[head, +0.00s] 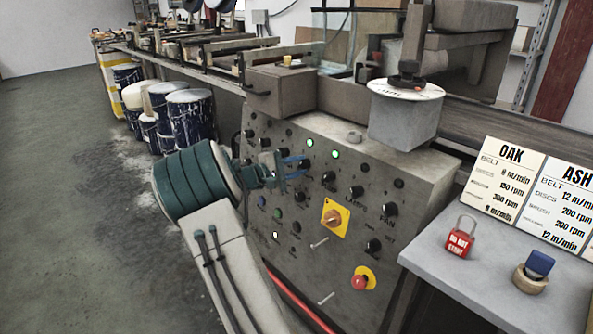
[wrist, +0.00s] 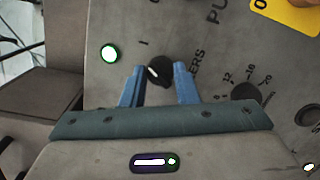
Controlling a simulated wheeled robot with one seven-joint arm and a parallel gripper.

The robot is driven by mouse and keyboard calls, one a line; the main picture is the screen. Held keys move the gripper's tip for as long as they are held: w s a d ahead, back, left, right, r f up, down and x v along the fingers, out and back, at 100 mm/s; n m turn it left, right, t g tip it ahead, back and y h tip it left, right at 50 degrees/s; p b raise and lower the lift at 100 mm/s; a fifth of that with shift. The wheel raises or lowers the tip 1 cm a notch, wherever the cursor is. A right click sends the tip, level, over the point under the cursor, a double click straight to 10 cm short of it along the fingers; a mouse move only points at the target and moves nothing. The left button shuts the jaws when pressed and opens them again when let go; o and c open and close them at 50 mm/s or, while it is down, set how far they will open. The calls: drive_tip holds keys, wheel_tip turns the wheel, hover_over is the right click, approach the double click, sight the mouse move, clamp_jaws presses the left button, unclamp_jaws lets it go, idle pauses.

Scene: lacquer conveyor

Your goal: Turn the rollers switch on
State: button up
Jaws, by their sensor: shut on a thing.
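The rollers switch (wrist: 157,69) is a round black knob with a pale pointer mark. Part of its label, "ERS", shows beside it in the wrist view, and an "I" mark lies just above it to the left. My gripper (wrist: 158,78) has its blue fingers on either side of the knob, shut on it. In the head view my gripper (head: 300,168) reaches the sloping grey control panel (head: 375,275) from the left, and its fingers largely hide the knob. A lit indicator lamp (wrist: 109,54) with a green rim is left of the knob in the wrist view.
Several other black knobs crowd the panel. A yellow-plated rotary switch (head: 333,217) and a red emergency button (head: 359,281) are lower right. A side table (head: 490,265) holds a red padlock (head: 460,239) and setting cards (head: 510,180). Open floor lies left.

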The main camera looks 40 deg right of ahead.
drive_tip(key=shift+o, duration=0.2)
drive_tip(key=o, duration=1)
drive_tip(key=shift+c, duration=0.2)
drive_tip(key=shift+a, duration=0.1)
drive_tip(key=a+p, duration=0.2)
drive_tip(key=a, duration=1.1)
drive_tip(key=shift+w+a+r, duration=0.35)
drive_tip(key=shift+w+r, duration=0.1)
drive_tip(key=shift+p, duration=0.3)
